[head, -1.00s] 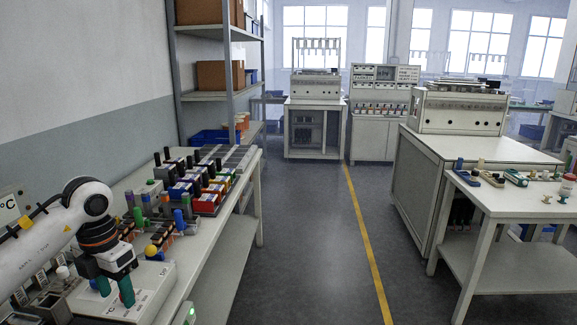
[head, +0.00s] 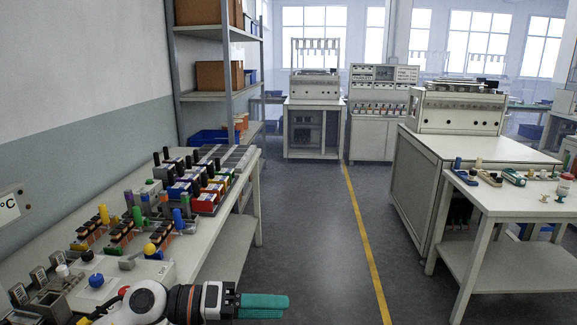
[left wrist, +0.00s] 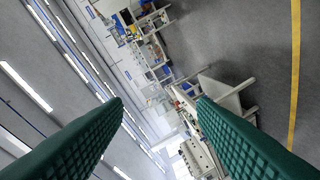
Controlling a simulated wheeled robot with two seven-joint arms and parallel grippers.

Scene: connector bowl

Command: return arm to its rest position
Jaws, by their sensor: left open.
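My left gripper (head: 264,306) is low in the head view, to the right of the left bench's front edge, with its green fingers pointing right. In the left wrist view its two green fingers (left wrist: 160,125) stand wide apart with nothing between them. My left arm comes in along the bottom edge of the head view, in front of the bench. My right gripper is not in view.
The left bench (head: 222,265) carries several colored connectors, a panel with a blue knob (head: 96,280) and a yellow knob (head: 150,249). A shelf rack (head: 215,97) stands behind it. The aisle floor (head: 310,230) is clear. A table (head: 510,205) stands at right.

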